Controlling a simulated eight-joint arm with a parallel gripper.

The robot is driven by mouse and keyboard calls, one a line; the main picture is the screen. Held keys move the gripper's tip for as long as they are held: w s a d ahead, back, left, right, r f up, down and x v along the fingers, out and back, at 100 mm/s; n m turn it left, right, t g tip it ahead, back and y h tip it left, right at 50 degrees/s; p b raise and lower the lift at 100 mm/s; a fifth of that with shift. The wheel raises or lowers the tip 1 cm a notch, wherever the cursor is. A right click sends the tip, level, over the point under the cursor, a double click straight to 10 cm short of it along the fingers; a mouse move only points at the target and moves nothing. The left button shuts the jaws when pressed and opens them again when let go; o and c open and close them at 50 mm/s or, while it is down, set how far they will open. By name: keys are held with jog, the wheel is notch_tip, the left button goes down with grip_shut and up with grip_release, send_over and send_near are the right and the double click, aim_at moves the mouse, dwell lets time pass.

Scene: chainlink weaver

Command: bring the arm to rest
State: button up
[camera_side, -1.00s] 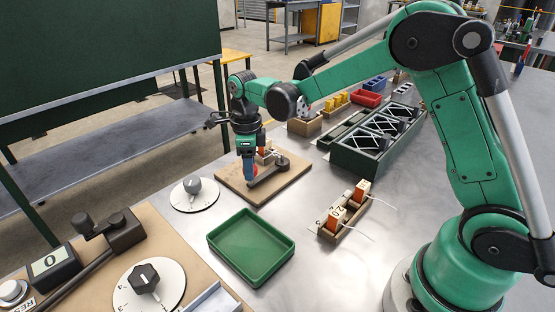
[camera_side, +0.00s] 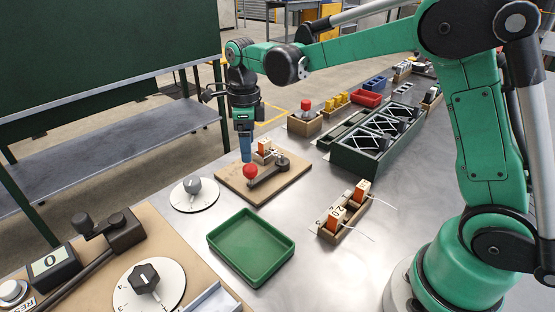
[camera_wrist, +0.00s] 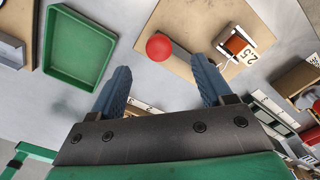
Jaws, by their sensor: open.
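My gripper (camera_side: 246,156) is above the wooden board (camera_side: 232,178) with its fingers pointing down. In the wrist view my gripper (camera_wrist: 162,85) has its two blue fingers wide apart with nothing between them. The red ball knob (camera_side: 250,171) of the lever shows just below the fingers in the side view. In the wrist view the red knob (camera_wrist: 159,47) lies beyond the fingertips, apart from them. The dark lever arm (camera_side: 268,174) runs from the knob to a pivot on the board.
A green tray (camera_side: 251,247) is in front of the board. A dial (camera_side: 194,193) is at its left. A block holder (camera_side: 343,213) and a dark green rack (camera_side: 376,150) are at the right. A wooden box with a red knob (camera_side: 305,116) stands behind. Bare metal table separates them.

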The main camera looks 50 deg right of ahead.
jog(key=shift+r, duration=0.2)
jog(key=shift+s+r+n, duration=0.15)
jog(key=shift+n, duration=0.15)
jog(key=s+r+n+t, duration=0.2)
jog(key=s+n+t, duration=0.5)
jog(key=n, duration=1.9)
jog(key=s, duration=0.6)
jog(key=shift+r+n, duration=0.2)
jog(key=shift+n, duration=0.1)
